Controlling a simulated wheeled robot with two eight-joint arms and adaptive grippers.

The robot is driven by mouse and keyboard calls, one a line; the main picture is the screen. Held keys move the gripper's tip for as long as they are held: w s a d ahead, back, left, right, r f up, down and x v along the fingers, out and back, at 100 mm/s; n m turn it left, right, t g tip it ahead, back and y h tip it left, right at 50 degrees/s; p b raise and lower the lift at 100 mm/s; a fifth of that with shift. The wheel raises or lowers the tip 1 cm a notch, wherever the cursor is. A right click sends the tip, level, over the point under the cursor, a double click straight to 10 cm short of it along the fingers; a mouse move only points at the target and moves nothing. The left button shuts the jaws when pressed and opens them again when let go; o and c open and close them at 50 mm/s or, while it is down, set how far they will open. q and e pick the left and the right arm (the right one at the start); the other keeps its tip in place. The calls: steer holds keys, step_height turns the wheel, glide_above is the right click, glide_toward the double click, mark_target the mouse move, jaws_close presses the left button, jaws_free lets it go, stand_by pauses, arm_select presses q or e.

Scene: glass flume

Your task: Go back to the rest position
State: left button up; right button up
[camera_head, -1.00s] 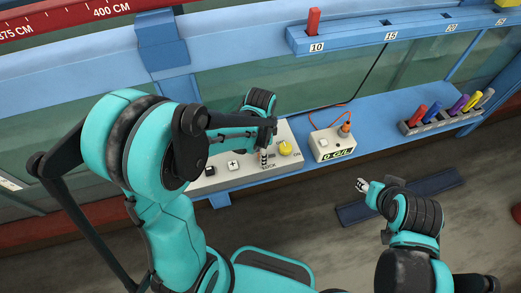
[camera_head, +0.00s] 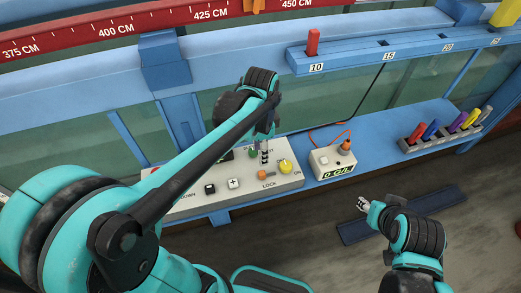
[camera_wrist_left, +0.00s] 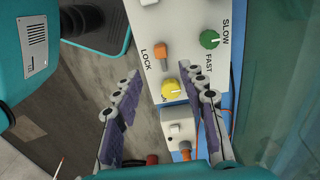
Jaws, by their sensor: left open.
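My left gripper (camera_head: 264,155) is above the control panel (camera_head: 210,204), near its back edge, with the green knob (camera_head: 281,153) beside it. In the left wrist view its fingers (camera_wrist_left: 160,82) are spread open with nothing between the tips. That view also shows the orange LOCK knob (camera_wrist_left: 162,51), the yellow knob (camera_wrist_left: 171,89) and the green SLOW/FAST knob (camera_wrist_left: 209,39). My right gripper (camera_head: 366,204) is at the lower right, over the floor in front of the blue shelf. Its fingers are too small to tell whether they are open.
A white meter box (camera_head: 330,160) reading 0 G/L stands right of the panel. A red peg (camera_head: 313,42) stands in slot 10 of the blue rail (camera_head: 350,60).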

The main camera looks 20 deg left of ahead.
arm_select(q)
steer(key=shift+s+f, duration=0.1)
stand_by(0.3)
steer(key=s+a+f+n+t+b, duration=0.2)
steer(key=s+f+n+t+b, duration=0.3)
steer(key=n, duration=0.6)
steer(key=s+t+b, duration=0.2)
steer(key=s, duration=0.1)
steer(key=shift+s+a+f, duration=0.15)
steer(key=shift+s+a, duration=0.05)
steer(key=shift+a, duration=0.2)
stand_by(2.3)
